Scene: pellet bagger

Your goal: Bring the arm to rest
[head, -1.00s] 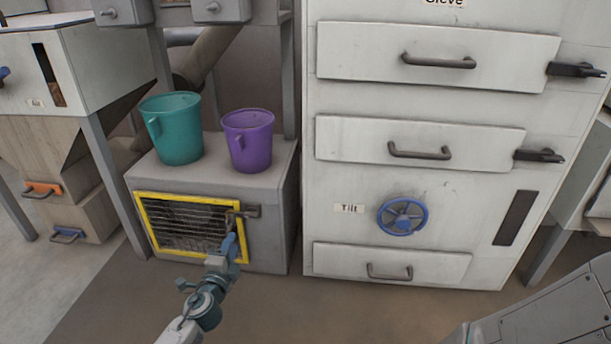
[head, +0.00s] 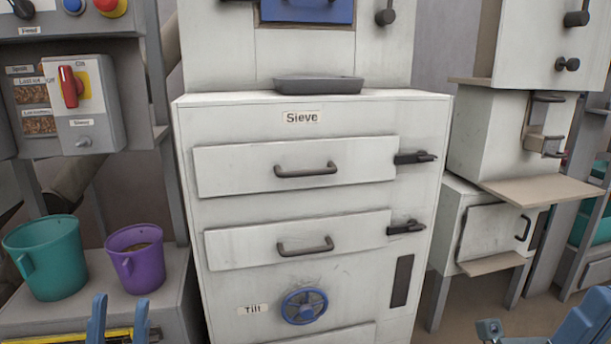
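My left gripper (head: 120,302) is at the bottom left of the head view. Its two blue fingers point up and stand apart, with nothing between them. It is in front of the grey box that bears the buckets, near the yellow frame (head: 62,336) low on that box. The rest of the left arm is below the picture. Blue and grey parts of my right arm (head: 580,326) show at the bottom right corner, but no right fingers can be made out.
A teal bucket (head: 50,258) and a purple bucket (head: 138,262) stand on the grey box. The white sieve cabinet (head: 330,205) fills the middle, with drawers, black latches and a blue tilt wheel (head: 304,306). A shelf (head: 540,191) juts out at right.

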